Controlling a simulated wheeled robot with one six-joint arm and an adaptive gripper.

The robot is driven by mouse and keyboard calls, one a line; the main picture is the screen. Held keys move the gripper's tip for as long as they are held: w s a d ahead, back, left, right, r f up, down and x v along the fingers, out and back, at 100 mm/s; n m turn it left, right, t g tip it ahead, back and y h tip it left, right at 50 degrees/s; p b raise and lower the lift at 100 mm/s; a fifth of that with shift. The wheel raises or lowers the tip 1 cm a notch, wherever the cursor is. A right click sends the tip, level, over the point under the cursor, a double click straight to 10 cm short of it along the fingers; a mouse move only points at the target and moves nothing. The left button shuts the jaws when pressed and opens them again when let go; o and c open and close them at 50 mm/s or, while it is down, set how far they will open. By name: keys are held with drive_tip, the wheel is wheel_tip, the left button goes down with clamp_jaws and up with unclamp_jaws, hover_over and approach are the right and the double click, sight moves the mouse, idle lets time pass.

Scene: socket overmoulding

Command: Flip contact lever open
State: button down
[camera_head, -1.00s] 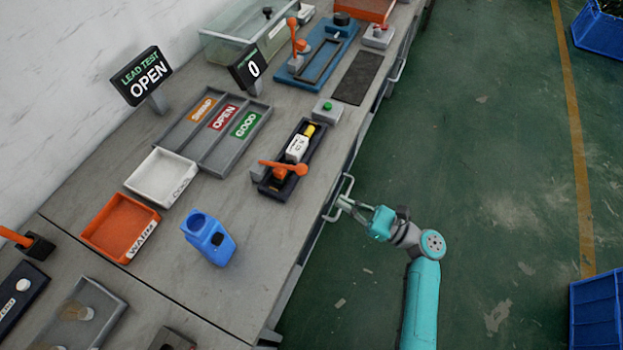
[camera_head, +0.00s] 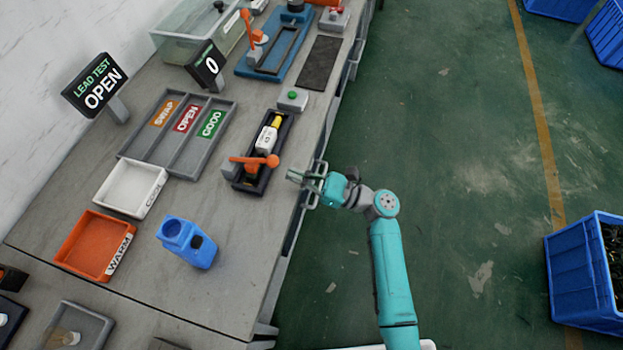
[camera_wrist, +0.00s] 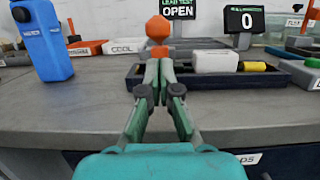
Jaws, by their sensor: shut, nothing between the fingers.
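The orange contact lever (camera_head: 254,161) lies across the near end of a dark fixture tray (camera_head: 239,184) on the bench. Its round knob points toward my side. In the wrist view the lever's orange knob (camera_wrist: 158,28) stands straight ahead, just above my fingertips. A white block with a yellow end (camera_head: 266,139) lies in the same fixture, and the white block (camera_wrist: 216,62) also shows to the right in the wrist view. My gripper (camera_head: 294,175) is shut and empty at the bench's front edge, apart from the lever. In the wrist view its fingertips (camera_wrist: 159,72) overlap the fixture's front.
A blue holder (camera_head: 187,242) stands left of the fixture in the wrist view. A sign (camera_head: 97,86) reads LEAD TEST OPEN; a counter (camera_head: 208,66) reads 0. A green-button box (camera_head: 292,99) sits beyond the fixture. A bench-edge handle (camera_head: 316,183) is close to my gripper.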

sight(252, 161)
drive_tip(key=shift+x, duration=1.6)
drive_tip(key=shift+r, duration=0.1)
